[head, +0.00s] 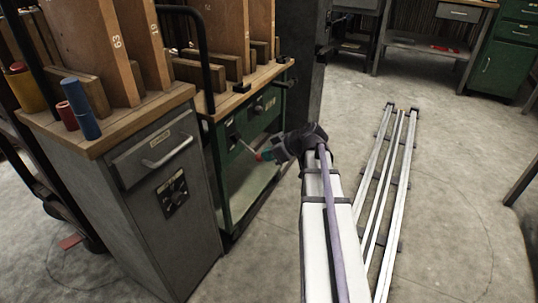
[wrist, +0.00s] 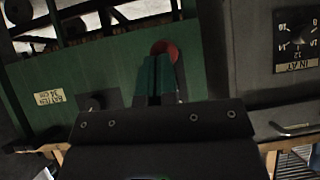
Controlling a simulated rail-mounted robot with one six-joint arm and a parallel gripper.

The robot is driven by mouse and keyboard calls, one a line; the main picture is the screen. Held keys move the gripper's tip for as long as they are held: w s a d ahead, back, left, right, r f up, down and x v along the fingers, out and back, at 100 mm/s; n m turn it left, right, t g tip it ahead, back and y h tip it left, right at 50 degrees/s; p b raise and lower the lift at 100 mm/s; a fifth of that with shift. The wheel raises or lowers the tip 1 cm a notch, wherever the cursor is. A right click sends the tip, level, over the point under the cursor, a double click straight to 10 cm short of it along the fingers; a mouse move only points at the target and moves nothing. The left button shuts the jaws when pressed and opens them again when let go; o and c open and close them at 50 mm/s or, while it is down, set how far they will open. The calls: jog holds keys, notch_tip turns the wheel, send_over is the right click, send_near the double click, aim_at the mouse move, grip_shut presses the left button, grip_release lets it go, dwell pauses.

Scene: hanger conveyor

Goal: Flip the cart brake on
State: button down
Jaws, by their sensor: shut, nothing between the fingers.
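The green cart (head: 226,160) with a wooden top stands left of my arm in the head view. On its front panel a thin brake lever (head: 246,147) sticks out and slopes down to a red knob (head: 258,156). My gripper (head: 269,154) is at the knob, its teal fingers shut with nothing between them. In the wrist view the red knob (wrist: 165,48) shows just beyond the closed fingertips (wrist: 157,60), partly hidden by them. I cannot tell whether they touch. The lever's shaft is hidden in the wrist view.
A grey cabinet (head: 160,205) with a drawer handle and dial stands close left of the green cart. Upright numbered boards (head: 120,50) stand on the tops. White floor rails (head: 385,190) lie right of my arm. Open floor (head: 450,170) is further right.

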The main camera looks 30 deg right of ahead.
dwell(0.3)
jog(key=d+f+p+v, duration=0.1)
jog(key=p+v, duration=0.6)
jog(key=v, duration=0.6)
jog(key=shift+s, duration=0.45)
jog(key=shift+d+r, duration=0.1)
